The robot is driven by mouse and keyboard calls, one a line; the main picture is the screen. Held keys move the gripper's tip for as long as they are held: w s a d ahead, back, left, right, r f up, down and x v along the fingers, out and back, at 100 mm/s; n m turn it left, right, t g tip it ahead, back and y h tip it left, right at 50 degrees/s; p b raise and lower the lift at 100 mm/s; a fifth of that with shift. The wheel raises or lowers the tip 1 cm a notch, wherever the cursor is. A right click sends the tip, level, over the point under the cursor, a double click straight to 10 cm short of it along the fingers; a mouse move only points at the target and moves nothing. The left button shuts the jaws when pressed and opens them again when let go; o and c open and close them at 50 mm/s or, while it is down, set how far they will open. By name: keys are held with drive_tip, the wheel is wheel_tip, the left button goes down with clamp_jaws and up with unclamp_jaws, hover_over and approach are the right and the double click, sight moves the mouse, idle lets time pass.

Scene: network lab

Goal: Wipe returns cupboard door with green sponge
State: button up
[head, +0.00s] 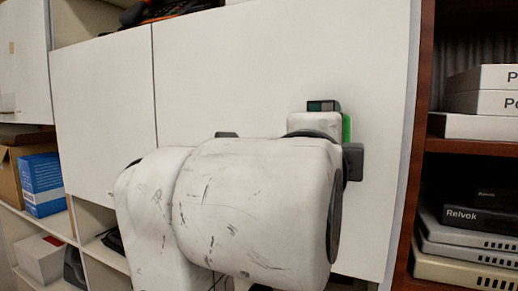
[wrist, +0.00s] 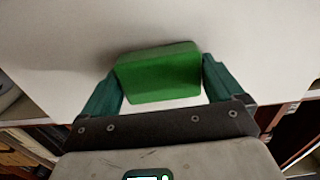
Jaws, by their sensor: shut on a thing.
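The green sponge (wrist: 160,75) is held between the two teal fingers of my gripper (wrist: 162,82) in the wrist view. Its far side is at the white cupboard door (wrist: 250,30), with a shadow beside it; I cannot tell how firmly it touches. In the head view my gripper (head: 330,120) is at the right part of the white door (head: 270,60), near its right edge. Only a thin green strip of the sponge (head: 347,128) shows there. My arm hides the lower middle of the door. I see no clear stain on the visible door.
A dark wooden shelf (head: 468,146) with white boxes (head: 478,102) and network devices (head: 470,242) stands right of the door. Another white door (head: 105,110) is on the left. A blue box (head: 42,184) and a cardboard box (head: 12,165) sit on shelves at far left.

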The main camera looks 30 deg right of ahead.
drive_tip(key=w+a+b, duration=0.2)
drive_tip(key=w+a, duration=0.4)
drive_tip(key=w, duration=0.3)
drive_tip(key=shift+w+a, duration=0.15)
drive_tip(key=shift+a, duration=0.15)
idle(0.8)
drive_tip(key=shift+a, duration=0.1)
drive_tip(key=shift+b+v, duration=0.8)
drive_tip(key=shift+v, duration=2.15)
drive_tip(key=shift+b+v, duration=0.4)
drive_tip(key=shift+v, duration=1.15)
